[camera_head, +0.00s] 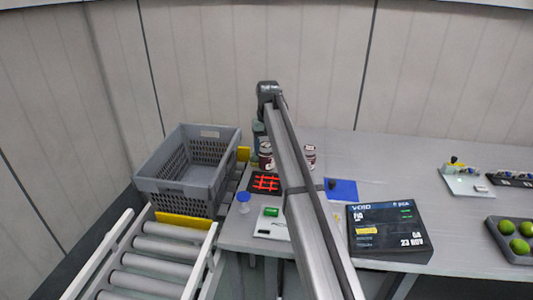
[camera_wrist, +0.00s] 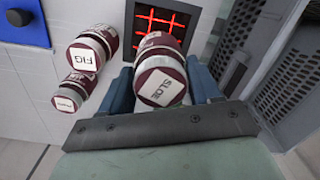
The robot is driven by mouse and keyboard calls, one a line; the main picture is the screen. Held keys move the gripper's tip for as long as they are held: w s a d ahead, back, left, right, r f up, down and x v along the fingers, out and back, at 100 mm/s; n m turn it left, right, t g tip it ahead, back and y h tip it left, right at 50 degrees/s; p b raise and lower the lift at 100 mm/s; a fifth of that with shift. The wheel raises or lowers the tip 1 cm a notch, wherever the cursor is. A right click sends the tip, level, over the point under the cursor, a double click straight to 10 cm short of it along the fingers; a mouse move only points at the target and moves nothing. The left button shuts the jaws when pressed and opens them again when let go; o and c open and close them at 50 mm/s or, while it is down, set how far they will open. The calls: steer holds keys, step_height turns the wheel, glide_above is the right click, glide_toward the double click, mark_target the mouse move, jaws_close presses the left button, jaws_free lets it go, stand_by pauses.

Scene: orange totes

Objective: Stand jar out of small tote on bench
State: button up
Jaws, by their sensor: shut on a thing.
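A jar with a dark red lid and a white label reading SLOE (camera_wrist: 161,84) sits between the two blue fingers of my gripper (camera_wrist: 163,76), which is shut on it. In the head view, my arm hides much of the gripper; a jar (camera_head: 266,154) shows beside it at the back of the bench (camera_head: 335,143). I cannot tell whether the held jar touches the bench. A grey slatted tote (camera_head: 172,192) stands at the left, beside the bench; its visible inside looks empty. It also shows in the wrist view (camera_wrist: 296,75).
A jar labelled FIG (camera_wrist: 92,50) and another jar (camera_wrist: 73,93) stand close beside the held one. A black tray with a red grid (camera_head: 265,183) lies in front. A blue mat (camera_head: 341,189), a dark box (camera_head: 388,228) and a roller conveyor (camera_head: 155,265) are nearby.

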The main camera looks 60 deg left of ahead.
steer(key=shift+r, duration=0.45)
